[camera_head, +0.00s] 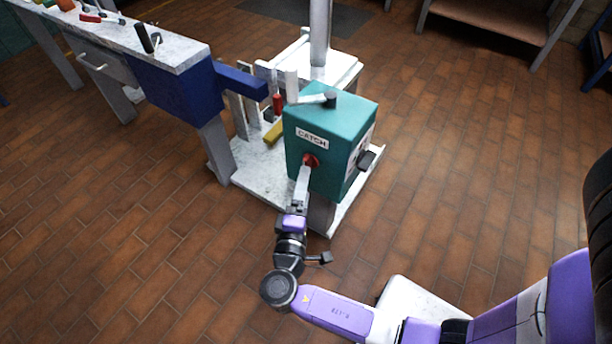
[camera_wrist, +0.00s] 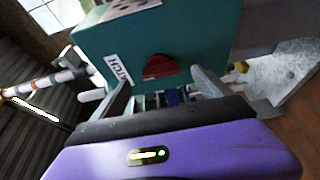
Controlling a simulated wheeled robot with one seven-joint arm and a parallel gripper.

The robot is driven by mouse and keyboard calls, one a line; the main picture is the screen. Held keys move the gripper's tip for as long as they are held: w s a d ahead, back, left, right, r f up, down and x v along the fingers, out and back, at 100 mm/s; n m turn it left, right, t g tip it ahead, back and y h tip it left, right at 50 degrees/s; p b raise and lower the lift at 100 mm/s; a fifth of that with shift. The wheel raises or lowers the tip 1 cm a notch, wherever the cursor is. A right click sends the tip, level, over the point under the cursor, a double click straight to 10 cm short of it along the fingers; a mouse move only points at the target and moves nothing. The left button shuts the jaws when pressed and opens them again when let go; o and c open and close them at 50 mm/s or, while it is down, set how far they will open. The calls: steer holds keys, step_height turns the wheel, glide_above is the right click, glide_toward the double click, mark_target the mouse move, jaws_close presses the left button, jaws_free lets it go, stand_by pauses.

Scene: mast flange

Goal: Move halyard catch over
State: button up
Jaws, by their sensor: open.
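The halyard catch is a red knob (camera_head: 310,160) on the front face of a teal box (camera_head: 335,110) marked CATCH. In the wrist view the red knob (camera_wrist: 160,67) shows as a half-round shape on the teal face, right of the CATCH label (camera_wrist: 118,72). My gripper (camera_head: 305,172) is at the box front, just below the knob in the head view. In the wrist view my gripper (camera_wrist: 160,85) has its fingers spread wide, one on each side of the knob. The knob lies between them in the picture; I cannot tell whether either finger touches it.
The box stands on a pale base (camera_head: 262,178) with a mast (camera_head: 320,35) behind it. A white lever (camera_head: 312,99) lies on the box top, and a black knob (camera_head: 366,160) sits on its right side. A workbench (camera_head: 165,50) with a blue block stands at left. Brick floor is clear at right.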

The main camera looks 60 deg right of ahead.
steer(key=v, duration=0.3)
steer(key=shift+s+a, duration=0.1)
steer(key=shift+a, duration=0.1)
stand_by(0.4)
